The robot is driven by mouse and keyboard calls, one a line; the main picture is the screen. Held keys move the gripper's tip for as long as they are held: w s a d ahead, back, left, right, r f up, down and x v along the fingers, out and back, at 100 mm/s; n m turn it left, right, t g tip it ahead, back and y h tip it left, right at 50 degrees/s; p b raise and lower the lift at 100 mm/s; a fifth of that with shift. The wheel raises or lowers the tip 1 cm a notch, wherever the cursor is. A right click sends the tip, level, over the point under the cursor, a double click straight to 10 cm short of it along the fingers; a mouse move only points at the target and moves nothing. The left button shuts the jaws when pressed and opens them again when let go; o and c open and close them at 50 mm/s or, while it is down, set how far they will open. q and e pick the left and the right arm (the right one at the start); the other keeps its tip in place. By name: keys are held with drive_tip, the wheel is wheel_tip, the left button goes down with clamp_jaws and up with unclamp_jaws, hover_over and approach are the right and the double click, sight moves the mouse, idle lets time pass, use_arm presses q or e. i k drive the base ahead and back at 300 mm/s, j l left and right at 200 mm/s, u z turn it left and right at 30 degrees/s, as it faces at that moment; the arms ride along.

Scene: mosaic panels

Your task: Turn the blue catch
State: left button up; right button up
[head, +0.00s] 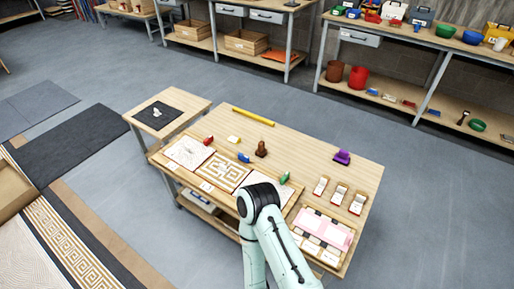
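The blue catch (245,158) is a small blue piece at the back edge of the wooden panel frame, behind the middle panel (223,171) with its tan maze pattern. A red catch-like piece (208,141) sits to its left and a green one (284,178) to its right. The blue piece is too small to tell its exact turn. One of my arms comes in from the bottom and bends over the front right of the table, hiding part of the right panel (268,186). Neither gripper shows.
On the table (318,160) are a yellow bar (253,117), a brown stamp-like piece (261,149), a purple piece (342,157), small boxes (339,194) and a pink-topped tray (325,229). A side stand (188,98) adjoins at left. Shelves stand behind. The back right tabletop is mostly clear.

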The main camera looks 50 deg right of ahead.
sight(244, 158)
drive_tip(key=i+j+z, duration=0.25)
drive_tip(key=i+z, duration=0.2)
drive_tip(key=i+j+z, duration=0.5)
